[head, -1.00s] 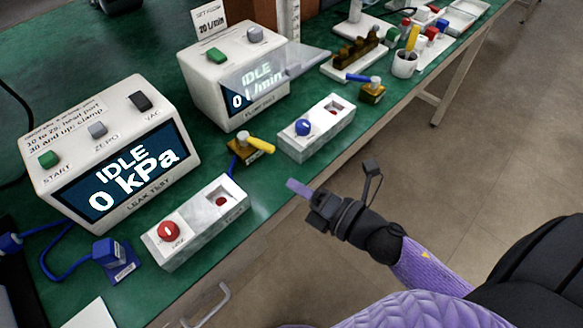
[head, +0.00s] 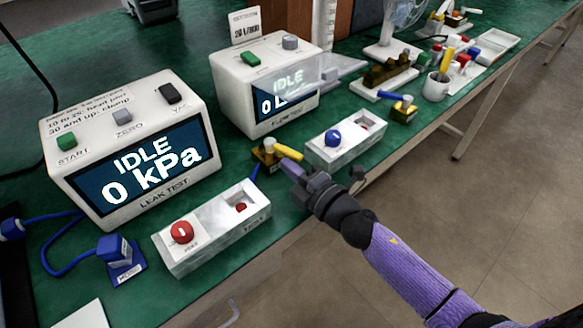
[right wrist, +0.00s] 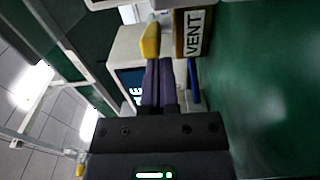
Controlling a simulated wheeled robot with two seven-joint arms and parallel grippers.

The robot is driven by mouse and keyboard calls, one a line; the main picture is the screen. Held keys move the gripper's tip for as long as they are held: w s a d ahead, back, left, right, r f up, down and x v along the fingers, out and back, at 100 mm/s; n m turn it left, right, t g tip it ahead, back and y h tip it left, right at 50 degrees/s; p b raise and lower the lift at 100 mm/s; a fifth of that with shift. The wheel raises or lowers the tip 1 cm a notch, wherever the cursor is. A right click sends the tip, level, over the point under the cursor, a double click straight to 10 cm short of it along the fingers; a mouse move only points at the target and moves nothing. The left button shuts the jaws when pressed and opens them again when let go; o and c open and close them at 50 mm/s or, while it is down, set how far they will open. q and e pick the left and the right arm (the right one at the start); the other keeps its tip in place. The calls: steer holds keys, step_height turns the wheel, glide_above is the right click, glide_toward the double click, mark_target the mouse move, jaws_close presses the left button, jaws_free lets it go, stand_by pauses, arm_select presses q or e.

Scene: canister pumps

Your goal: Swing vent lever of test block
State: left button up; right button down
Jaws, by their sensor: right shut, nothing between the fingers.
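The test block is a small brass block (head: 266,155) in the head view, between the leak tester and the flow tester. Its yellow vent lever (head: 288,153) points right, toward the table's front edge. In the right wrist view the block's face (right wrist: 192,34) reads VENT, and the yellow lever (right wrist: 151,41) lies beside it. My right gripper (head: 289,165) is shut and empty, its purple fingertips close beside the lever's outer end. The fingertips also show in the right wrist view (right wrist: 157,66); I cannot tell if they touch the lever. My left gripper is out of view.
The leak tester (head: 130,150) reads IDLE 0 kPa. The flow tester (head: 272,85) stands behind the block. White boxes with a red button (head: 182,233) and a blue button (head: 333,138) flank it.

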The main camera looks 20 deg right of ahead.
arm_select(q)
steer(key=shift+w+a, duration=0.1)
arm_select(e)
steer(key=shift+d, duration=0.1)
steer(key=shift+w+d+n+y, duration=0.15)
steer(key=shift+d+n+y, duration=0.15)
steer(key=shift+y, duration=0.1)
steer(key=shift+w+d+r+g+y, duration=0.1)
steer(key=shift+w+d+g+y, duration=0.05)
steer(key=shift+d+g+y, duration=0.2)
steer(key=shift+w+d, duration=0.15)
steer(key=shift+d, duration=0.2)
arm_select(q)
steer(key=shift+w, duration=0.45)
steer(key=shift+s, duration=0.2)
